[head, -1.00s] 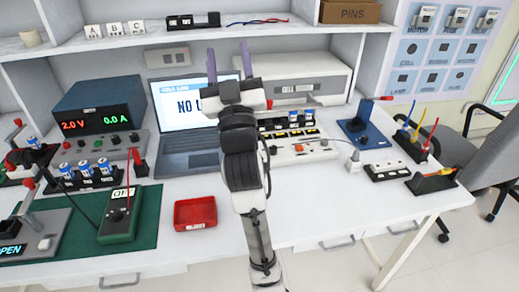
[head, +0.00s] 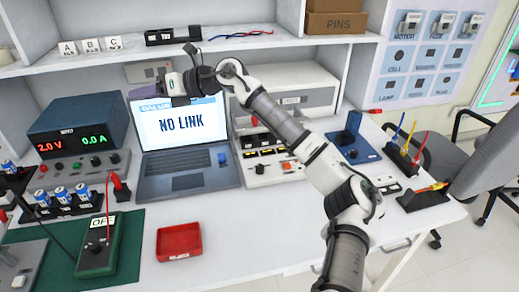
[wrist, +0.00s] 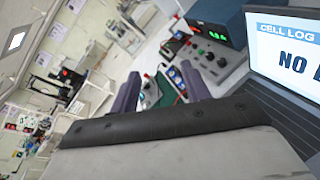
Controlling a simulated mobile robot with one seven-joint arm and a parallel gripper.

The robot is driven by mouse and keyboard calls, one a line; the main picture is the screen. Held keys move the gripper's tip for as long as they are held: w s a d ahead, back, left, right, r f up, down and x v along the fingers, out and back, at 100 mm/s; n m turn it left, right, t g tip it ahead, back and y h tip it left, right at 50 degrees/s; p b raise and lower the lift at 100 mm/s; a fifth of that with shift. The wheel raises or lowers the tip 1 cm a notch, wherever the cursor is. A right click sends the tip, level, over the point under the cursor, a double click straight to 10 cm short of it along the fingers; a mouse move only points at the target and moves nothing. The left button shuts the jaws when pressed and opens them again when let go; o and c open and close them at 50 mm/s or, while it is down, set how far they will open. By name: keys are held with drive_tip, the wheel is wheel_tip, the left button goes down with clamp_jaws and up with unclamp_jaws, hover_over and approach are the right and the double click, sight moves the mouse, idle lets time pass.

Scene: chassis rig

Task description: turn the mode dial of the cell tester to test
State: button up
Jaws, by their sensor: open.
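A white boxy instrument, apparently the cell tester (head: 318,76), stands at the back of the bench right of the laptop, partly behind my arm. In the earlier head frame its label begins with "CELL". A low white panel (head: 257,176) with several cells and small buttons sits in front of it. I cannot make out the mode dial or its setting. My gripper (wrist: 161,70) is open and empty in the wrist view, its two purple fingers apart. In the head view my gripper's hand (head: 172,84) is raised before the laptop screen's top, left of the instrument, touching nothing visible.
The laptop (head: 187,183) reads "NO LINK". A power supply (head: 75,125) stands left of it. A green meter (head: 96,255) showing "OFF" and a red tray (head: 179,242) are in front. A blue device (head: 352,146) and cable holders stand right.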

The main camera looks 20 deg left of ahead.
drive_tip(key=w+d+f+t+h, duration=0.2)
drive_tip(key=w+d+f+h, duration=0.15)
drive_tip(key=f, duration=0.35)
drive_tip(key=t+h, duration=0.3)
drive_tip(key=h, duration=0.8)
approach(260, 166)
drive_tip(key=shift+m, duration=0.4)
drive_tip(key=f+p, duration=0.1)
drive_tip(key=f, duration=0.3)
drive_tip(key=f+p, duration=0.1)
drive_tip(key=f, duration=0.4)
drive_tip(key=shift+w+a, duration=0.15)
drive_tip(key=shift+a, duration=0.1)
drive_tip(key=shift+c, duration=0.4)
drive_tip(key=c, duration=0.9)
